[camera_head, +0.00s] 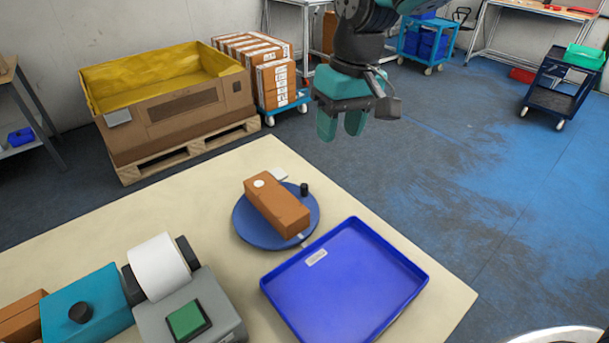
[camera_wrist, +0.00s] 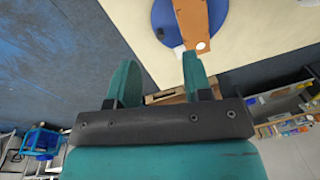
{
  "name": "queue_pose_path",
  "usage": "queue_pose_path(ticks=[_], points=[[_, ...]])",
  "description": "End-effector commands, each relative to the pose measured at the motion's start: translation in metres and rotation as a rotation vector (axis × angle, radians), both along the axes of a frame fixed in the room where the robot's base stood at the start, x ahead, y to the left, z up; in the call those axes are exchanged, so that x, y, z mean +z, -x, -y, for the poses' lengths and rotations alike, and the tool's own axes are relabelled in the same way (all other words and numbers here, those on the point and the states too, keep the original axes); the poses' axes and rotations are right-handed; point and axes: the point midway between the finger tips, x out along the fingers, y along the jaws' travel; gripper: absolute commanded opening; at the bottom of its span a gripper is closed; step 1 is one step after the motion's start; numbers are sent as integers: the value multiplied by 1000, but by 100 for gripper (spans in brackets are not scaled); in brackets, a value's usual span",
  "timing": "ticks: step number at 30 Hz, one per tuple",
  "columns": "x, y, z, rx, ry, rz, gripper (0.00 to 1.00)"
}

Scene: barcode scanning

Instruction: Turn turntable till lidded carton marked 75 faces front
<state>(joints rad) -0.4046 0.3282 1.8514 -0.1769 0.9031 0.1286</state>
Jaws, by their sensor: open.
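A brown carton (camera_head: 277,207) with a round white spot on its top lies on the blue round turntable (camera_head: 245,230). No number 75 can be read on it. A small black knob (camera_head: 304,189) stands at the turntable's right rim. In the wrist view the carton (camera_wrist: 190,22) and part of the turntable (camera_wrist: 163,20) show at the top, partly behind a finger. My gripper (camera_head: 341,125) is open and empty, raised above and beyond the turntable, apart from it. The wrist view also shows my gripper's two fingers (camera_wrist: 158,80) spread apart.
A blue tray (camera_head: 345,285) lies on the table (camera_head: 130,225) right of the turntable. A grey device with a green button (camera_head: 187,320), a white roll (camera_head: 158,266) and a teal box (camera_head: 87,303) stand at the front left. A large yellow-lined crate (camera_head: 180,115) stands behind.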

Motion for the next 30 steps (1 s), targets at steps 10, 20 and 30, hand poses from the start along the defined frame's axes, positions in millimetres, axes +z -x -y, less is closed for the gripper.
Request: queue_pose_path(ticks=[10,20,30], points=[[-41,-88,-47,-130,117,-13,46],[-88,-91,-46,-140,123,-18,46],[-165,-91,-45,-140,123,-17,46]])
